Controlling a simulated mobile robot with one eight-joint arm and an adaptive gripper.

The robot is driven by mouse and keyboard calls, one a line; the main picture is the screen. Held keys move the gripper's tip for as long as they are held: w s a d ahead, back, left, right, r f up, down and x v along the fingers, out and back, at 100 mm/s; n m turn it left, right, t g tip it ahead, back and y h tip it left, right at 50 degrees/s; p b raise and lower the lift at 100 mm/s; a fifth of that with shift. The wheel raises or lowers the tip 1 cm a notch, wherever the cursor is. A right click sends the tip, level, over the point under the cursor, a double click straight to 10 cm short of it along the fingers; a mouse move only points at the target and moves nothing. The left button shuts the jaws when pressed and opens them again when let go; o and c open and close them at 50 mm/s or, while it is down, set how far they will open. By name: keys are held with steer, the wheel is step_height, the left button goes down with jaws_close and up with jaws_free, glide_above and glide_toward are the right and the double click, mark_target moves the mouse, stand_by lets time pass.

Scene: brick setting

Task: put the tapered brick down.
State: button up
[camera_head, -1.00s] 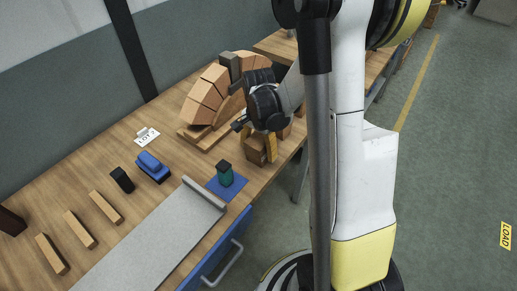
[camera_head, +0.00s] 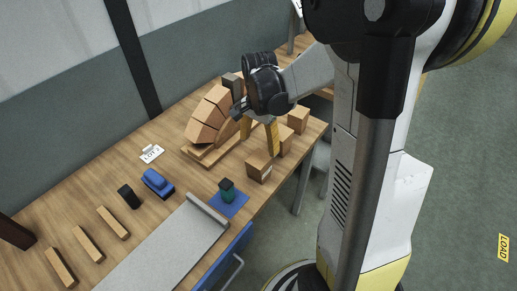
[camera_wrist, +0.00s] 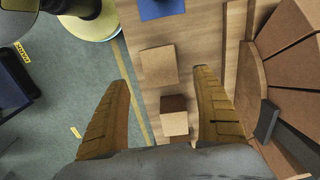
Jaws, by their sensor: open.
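A tan tapered brick (camera_head: 259,166) rests on the wooden table near its front edge, beside the blue mat. It also shows in the wrist view (camera_wrist: 158,65), ahead of the fingertips. My gripper (camera_head: 259,133) is above the table with its two yellow fingers spread and nothing held between them. In the wrist view the open fingers (camera_wrist: 162,78) stand on either side of a line of loose bricks. Two more tan bricks (camera_head: 285,140) (camera_head: 298,119) stand behind the first toward the table's right end, the nearer partly hidden by a finger.
A brick arch (camera_head: 208,112) on a wooden base with a dark grey block stands close left of my gripper. A green, dark-topped object (camera_head: 227,190) sits on the blue mat (camera_head: 234,207). A grey panel (camera_head: 170,250), blue object (camera_head: 157,182) and loose bricks lie nearer.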

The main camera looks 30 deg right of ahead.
steer(key=s+a+r+n+t, duration=0.7)
steer(key=s+a+r+n, duration=0.3)
steer(key=a+r+n, duration=0.2)
steer(key=shift+s+a+n, duration=0.4)
steer(key=shift+a+n, duration=0.35)
steer(key=shift+n, duration=0.25)
